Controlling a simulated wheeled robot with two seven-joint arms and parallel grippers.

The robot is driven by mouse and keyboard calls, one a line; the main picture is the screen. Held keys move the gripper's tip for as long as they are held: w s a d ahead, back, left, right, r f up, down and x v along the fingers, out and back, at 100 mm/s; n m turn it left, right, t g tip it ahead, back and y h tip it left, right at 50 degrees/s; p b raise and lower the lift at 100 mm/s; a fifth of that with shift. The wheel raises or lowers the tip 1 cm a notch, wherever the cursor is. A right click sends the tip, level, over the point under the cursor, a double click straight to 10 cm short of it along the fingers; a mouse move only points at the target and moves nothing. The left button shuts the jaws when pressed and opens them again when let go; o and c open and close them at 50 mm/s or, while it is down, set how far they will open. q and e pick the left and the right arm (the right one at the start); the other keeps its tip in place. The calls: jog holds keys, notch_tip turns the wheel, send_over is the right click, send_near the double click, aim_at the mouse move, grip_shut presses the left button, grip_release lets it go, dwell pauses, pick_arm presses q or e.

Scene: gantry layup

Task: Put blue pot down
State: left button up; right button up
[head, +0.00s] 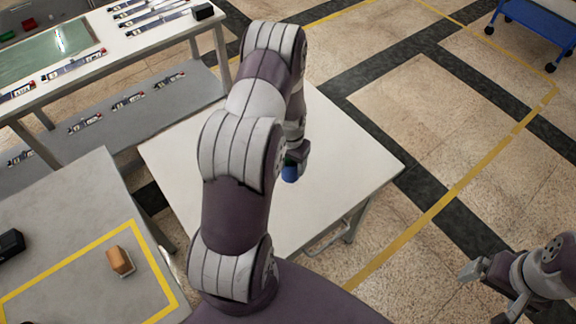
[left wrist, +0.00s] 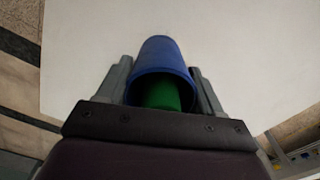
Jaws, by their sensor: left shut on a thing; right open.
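The blue pot (head: 290,173) shows as a small blue shape under my left gripper (head: 297,160), over the white table (head: 350,160). In the left wrist view the blue pot (left wrist: 160,55) lies between the two fingers of my left gripper (left wrist: 162,75), which is shut on it. Something green (left wrist: 162,94) shows inside the pot's open end. I cannot tell whether the pot touches the table top. My left arm hides much of the table in the head view. My right gripper (head: 490,290) is open and empty at the lower right, over the floor.
A grey table (head: 60,220) with a yellow taped outline stands at the left, bearing an orange-brown block (head: 120,261) and a black object (head: 10,243). A workbench (head: 130,45) with several parts stands at the upper left. A blue cart (head: 540,25) stands at the upper right. The white table's right part is clear.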

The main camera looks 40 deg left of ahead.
aim_at(289, 170)
pick_arm(q)
jog(key=shift+w+a+f, duration=0.2)
jog(key=shift+a+f, duration=0.05)
jog(key=shift+a, duration=0.2)
notch_tip(289, 170, down, 4)
jog(key=shift+s+r+p, duration=0.1)
jog(key=shift+r+p, duration=0.1)
jog(key=shift+p, duration=0.2)
jog(key=shift+f, duration=0.35)
jog(key=o, duration=1)
